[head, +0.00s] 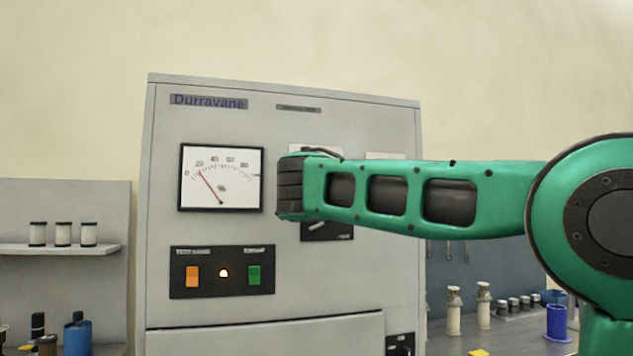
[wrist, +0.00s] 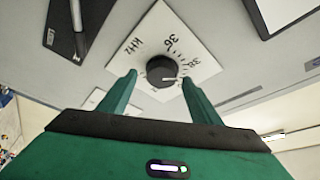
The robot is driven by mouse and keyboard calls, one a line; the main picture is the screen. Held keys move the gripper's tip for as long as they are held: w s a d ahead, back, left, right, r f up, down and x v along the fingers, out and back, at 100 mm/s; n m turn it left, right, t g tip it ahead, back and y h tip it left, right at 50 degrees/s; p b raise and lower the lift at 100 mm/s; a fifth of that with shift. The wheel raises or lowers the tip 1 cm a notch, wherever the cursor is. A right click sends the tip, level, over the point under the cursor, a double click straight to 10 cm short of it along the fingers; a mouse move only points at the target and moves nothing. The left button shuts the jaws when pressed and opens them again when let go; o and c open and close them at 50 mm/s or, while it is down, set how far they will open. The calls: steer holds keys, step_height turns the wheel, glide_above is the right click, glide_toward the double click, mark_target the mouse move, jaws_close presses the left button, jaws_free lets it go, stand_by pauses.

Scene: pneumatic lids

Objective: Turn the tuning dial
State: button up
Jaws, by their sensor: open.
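The tuning dial (wrist: 161,72) is a round black knob with a white pointer mark on a white plate (wrist: 190,45) marked kHz, in the wrist view. My gripper (wrist: 160,85) is open, with one green finger at the lower left of the dial and one at the lower right. I cannot tell whether the fingers touch the knob. In the head view my green arm covers the dial, and the fingers are hidden there. A sliver of white plate shows above the arm.
The grey Durravane cabinet (head: 285,280) carries a gauge (head: 240,195) with a red needle near 20. Below it is a panel (head: 210,291) with orange and green switches and a lit lamp. A black panel with a lever (wrist: 78,28) sits beside the dial plate.

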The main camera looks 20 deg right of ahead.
steer(key=v, duration=0.9)
steer(key=shift+s+f, duration=0.15)
steer(key=shift+s, duration=0.05)
steer(key=d+f+n+g, duration=0.3)
steer(key=d+f+g, duration=0.2)
steer(key=d+f, duration=0.8)
steer(key=s+d+f+n+g, duration=0.1)
steer(key=s+d+f+g, duration=0.3)
steer(key=f, duration=0.5)
steer(key=s+d+f+n+g, duration=0.1)
steer(key=s+d+f+g, duration=0.1)
steer(key=s+d+f, duration=0.55)
steer(key=s+d+f+n+g+y, duration=0.1)
steer(key=s+f+g+y, duration=0.25)
steer(key=s+f, duration=0.8)
steer(key=s+a+f+n+g+y, duration=0.1)
steer(key=s+a+f+g, duration=0.1)
steer(key=s+f, duration=0.3)
steer(key=s+a+f+n+g+y, duration=0.1)
steer(key=s+f, duration=0.4)
steer(key=s, duration=0.7)
steer(key=shift+a+f+n+g+y, duration=0.2)
steer(key=shift+a+n+g+y, duration=0.2)
steer(key=shift+a+g+y, duration=0.35)
steer(key=shift+w+d, duration=0.1)
steer(key=shift+d, duration=0.05)
